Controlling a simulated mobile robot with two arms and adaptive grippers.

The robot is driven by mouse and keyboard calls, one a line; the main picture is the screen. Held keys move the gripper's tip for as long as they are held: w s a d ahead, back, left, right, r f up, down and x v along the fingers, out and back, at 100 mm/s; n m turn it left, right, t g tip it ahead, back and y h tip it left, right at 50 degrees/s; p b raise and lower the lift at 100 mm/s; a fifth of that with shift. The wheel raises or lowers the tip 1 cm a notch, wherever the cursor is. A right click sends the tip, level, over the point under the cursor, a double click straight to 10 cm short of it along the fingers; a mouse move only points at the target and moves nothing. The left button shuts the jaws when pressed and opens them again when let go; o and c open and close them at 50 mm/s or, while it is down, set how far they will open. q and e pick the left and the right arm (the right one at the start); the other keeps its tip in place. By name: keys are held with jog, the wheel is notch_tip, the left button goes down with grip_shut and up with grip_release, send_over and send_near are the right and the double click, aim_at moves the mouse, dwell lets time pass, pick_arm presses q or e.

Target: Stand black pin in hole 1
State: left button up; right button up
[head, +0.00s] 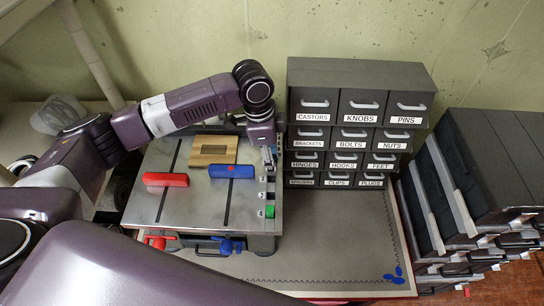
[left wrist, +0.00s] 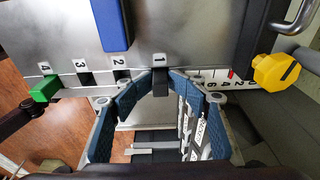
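The black pin (left wrist: 160,84) is between the fingertips of my left gripper (left wrist: 160,82) in the left wrist view. It lies right at the label 1 and covers the spot of hole 1. How deep it sits cannot be seen. My left gripper (head: 268,158) is at the right edge of the metal plate (head: 180,205) in the head view, where it hides the pin. Holes 2 (left wrist: 121,76) and 3 (left wrist: 85,78) look empty and dark. A green pin (left wrist: 45,88) stands at hole 4. It also shows in the head view (head: 269,211). My right gripper is not in view.
A red bar (head: 166,180), a blue bar (head: 231,171) and a wooden block (head: 213,150) with a rectangular opening lie on the plate. A labelled drawer cabinet (head: 360,75) stands close at the right. A yellow knob (left wrist: 275,70) is right of the fingers.

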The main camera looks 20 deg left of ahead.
pick_arm(q)
jog(key=shift+s+f, duration=0.2)
jog(key=shift+f, duration=0.15)
jog(key=shift+a+r, duration=0.1)
jog(key=shift+r, duration=0.05)
notch_tip(320, 180, up, 13)
jog(key=a+b, duration=0.1)
jog(key=b, duration=0.2)
jog(key=shift+a+r+b, duration=0.15)
jog(key=shift+a+b, duration=0.15)
jog(key=shift+b, duration=0.1)
